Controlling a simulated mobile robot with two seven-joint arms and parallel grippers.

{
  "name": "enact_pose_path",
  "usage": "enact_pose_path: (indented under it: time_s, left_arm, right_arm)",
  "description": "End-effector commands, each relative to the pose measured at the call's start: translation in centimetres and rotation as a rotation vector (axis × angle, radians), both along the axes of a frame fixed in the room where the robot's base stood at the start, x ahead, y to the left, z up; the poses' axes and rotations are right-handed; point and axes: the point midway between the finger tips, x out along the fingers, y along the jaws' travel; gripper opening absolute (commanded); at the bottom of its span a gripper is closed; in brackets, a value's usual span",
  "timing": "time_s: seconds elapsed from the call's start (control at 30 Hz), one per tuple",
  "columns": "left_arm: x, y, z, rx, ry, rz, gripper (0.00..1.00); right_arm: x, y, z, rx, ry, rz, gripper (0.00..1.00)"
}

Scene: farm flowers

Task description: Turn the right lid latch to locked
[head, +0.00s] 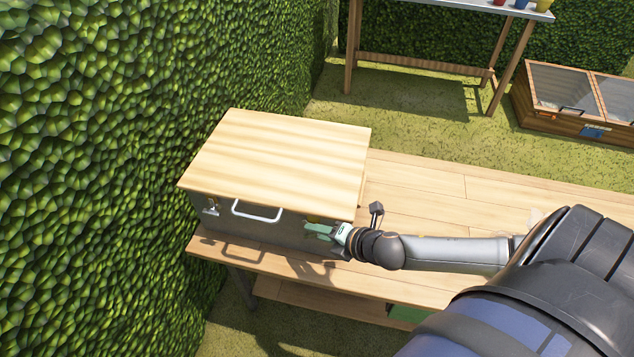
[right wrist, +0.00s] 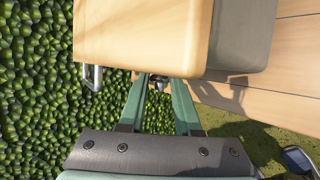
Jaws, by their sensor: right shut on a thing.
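A grey box with a pale wooden lid (head: 280,150) stands on a wooden bench. A white handle (head: 257,213) is on the box front, with a small metal left latch (head: 210,210) to its left. My right gripper (head: 312,230) is at the right part of the box front, just under the lid edge. In the right wrist view its green fingers (right wrist: 158,84) come together on the small metal right lid latch (right wrist: 158,79). The latch is mostly hidden by the fingers and lid, so I cannot tell its angle. My left gripper is out of view.
The bench top (head: 430,190) is clear to the right of the box. A leafy hedge (head: 130,120) rises close on the left. A table (head: 440,8) with pots and a wooden cold frame (head: 575,100) stand farther back on grass.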

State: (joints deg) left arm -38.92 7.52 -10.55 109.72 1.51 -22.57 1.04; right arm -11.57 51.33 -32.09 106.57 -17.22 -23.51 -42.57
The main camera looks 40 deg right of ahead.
Motion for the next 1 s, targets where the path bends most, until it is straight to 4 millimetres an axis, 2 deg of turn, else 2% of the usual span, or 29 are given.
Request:
enact_pose_path:
  time_s: [0.03,0.23,0.3,0.53,0.7,1.0]
  left_arm:
    - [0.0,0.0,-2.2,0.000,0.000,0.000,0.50]
    - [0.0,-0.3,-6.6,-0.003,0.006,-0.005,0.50]
    - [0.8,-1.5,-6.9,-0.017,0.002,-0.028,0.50]
    - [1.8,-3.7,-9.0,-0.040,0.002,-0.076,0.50]
    - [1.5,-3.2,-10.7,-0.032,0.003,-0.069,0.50]
    - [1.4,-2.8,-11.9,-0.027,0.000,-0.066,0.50]
  right_arm:
    - [-0.4,-0.1,-1.5,0.031,-0.029,-0.004,0.00]
    - [-0.4,-0.2,-2.0,0.154,-0.174,-0.008,0.00]
    - [-0.4,-0.2,-2.1,0.195,-0.222,-0.008,0.00]
    - [-0.4,-0.3,-2.1,0.311,-0.361,-0.009,0.00]
    - [-0.3,-0.4,-2.0,0.373,-0.435,-0.007,0.00]
    - [-0.3,-0.3,-1.7,0.433,-0.503,-0.006,0.00]
